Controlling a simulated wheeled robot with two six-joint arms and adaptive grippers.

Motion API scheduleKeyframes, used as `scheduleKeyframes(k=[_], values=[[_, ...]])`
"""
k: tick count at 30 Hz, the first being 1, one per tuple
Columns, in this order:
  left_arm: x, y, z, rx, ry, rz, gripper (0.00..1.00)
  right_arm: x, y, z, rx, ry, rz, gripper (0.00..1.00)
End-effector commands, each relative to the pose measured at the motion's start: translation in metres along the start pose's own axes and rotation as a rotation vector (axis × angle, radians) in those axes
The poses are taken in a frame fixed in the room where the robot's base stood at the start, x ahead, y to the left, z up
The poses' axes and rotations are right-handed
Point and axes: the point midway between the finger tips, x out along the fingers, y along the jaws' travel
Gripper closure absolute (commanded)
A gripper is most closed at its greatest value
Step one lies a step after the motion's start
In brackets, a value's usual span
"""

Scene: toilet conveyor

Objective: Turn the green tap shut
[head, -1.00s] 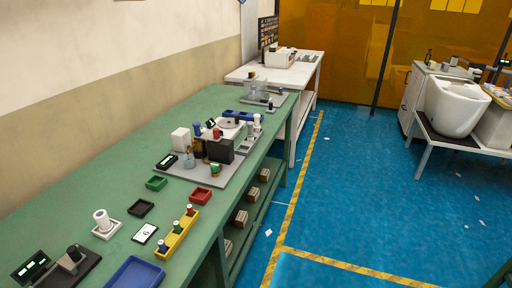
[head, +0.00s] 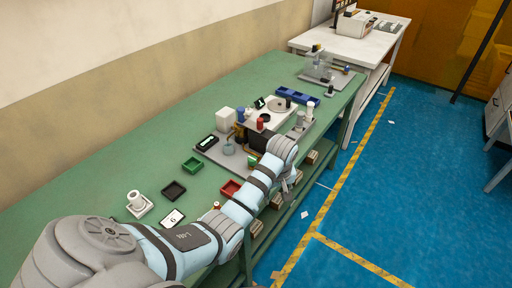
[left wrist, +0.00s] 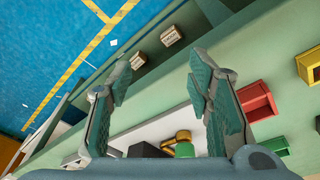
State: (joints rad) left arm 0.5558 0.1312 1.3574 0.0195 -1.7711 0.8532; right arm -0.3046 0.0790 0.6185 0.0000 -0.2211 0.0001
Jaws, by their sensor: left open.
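A small green part that looks like the green tap (left wrist: 184,150) sits beside a yellow-brown piece on the grey station board (left wrist: 155,128), low in the left wrist view between my fingers. In the head view my left forearm and wrist cover part of this area, and the tap is too small to make out surely. My left gripper (left wrist: 160,88) is open and empty, with its two fingers spread wide. In the head view the left gripper (head: 292,186) hangs at the front edge of the green bench (head: 110,165), apart from the tap. My right gripper is not in view.
A red tray (head: 231,188), a green tray (head: 192,165) and a black tray (head: 174,190) lie on the bench. A white block (head: 225,120) and a dark box (left wrist: 147,150) stand on the station. Small boxes (left wrist: 172,36) sit on the shelf below.

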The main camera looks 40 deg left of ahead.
Motion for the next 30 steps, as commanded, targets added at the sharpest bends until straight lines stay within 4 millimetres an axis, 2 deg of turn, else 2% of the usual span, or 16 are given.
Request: scheduleKeyframes(k=[1,3,6,8,11,22,25,30], values=[[-0.048,-0.006,-0.041,0.025,0.068,-0.001,0.53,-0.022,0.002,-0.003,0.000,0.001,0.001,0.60],[-0.091,-0.013,-0.081,0.064,0.146,-0.005,0.53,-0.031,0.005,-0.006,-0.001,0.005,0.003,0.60],[-0.128,-0.022,-0.112,0.097,0.209,-0.014,0.53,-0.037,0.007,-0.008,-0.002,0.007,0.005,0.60],[-0.133,-0.024,-0.119,0.106,0.223,-0.017,0.53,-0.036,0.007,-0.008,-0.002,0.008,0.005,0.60],[-0.119,-0.025,-0.123,0.110,0.224,-0.020,0.53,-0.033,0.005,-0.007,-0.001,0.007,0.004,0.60],[-0.016,-0.028,-0.144,0.107,0.222,-0.021,0.53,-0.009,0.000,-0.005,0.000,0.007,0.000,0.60],[0.001,-0.028,-0.148,0.107,0.223,-0.020,0.53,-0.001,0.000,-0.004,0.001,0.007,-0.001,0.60],[0.009,-0.027,-0.151,0.108,0.224,-0.019,0.53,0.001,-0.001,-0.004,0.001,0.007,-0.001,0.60]])
